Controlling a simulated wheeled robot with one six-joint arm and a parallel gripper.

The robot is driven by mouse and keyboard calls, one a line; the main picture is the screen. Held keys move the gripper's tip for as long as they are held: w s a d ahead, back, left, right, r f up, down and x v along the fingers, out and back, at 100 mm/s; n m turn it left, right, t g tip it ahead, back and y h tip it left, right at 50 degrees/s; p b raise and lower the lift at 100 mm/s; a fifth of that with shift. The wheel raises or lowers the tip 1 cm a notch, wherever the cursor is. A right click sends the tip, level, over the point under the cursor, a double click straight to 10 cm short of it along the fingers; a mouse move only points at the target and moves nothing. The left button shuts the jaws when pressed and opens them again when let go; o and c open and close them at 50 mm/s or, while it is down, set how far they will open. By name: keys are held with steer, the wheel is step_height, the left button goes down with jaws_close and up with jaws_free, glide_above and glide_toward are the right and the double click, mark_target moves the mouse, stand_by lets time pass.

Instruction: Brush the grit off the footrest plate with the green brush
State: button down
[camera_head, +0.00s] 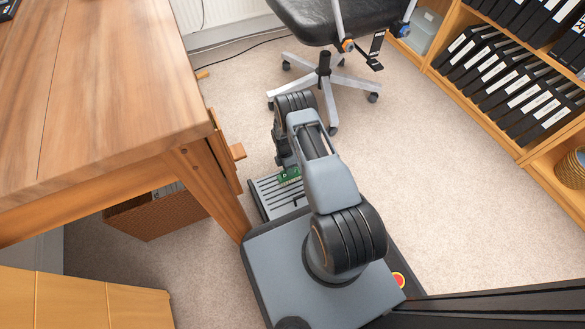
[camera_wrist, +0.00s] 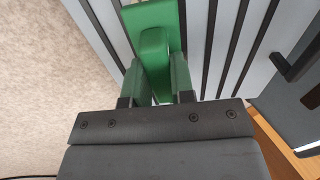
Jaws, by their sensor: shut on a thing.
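The green brush (camera_wrist: 153,45) is between the two fingers of my gripper (camera_wrist: 157,80) in the wrist view, and the gripper is shut on it. In the head view a bit of the green brush (camera_head: 289,175) shows beside my arm, over the footrest plate (camera_head: 270,190). The plate is grey with dark parallel grooves; it also fills the upper right of the wrist view (camera_wrist: 225,50). The brush head overlaps the plate's edge in the wrist view; I cannot tell whether its bristles touch. No grit can be made out. My arm hides part of the plate in the head view.
A wooden desk (camera_head: 110,80) stands at left, its leg (camera_head: 208,185) close to the plate. A wicker basket (camera_head: 155,213) is under it. An office chair (camera_head: 325,75) stands beyond my arm. A shelf with binders (camera_head: 500,85) lines the right. Carpet (camera_head: 430,190) between is clear.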

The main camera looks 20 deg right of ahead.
steer(key=shift+s+a+f, duration=0.1)
steer(key=shift+a, duration=3.1)
steer(key=p+v, duration=0.2)
steer(key=v, duration=0.6)
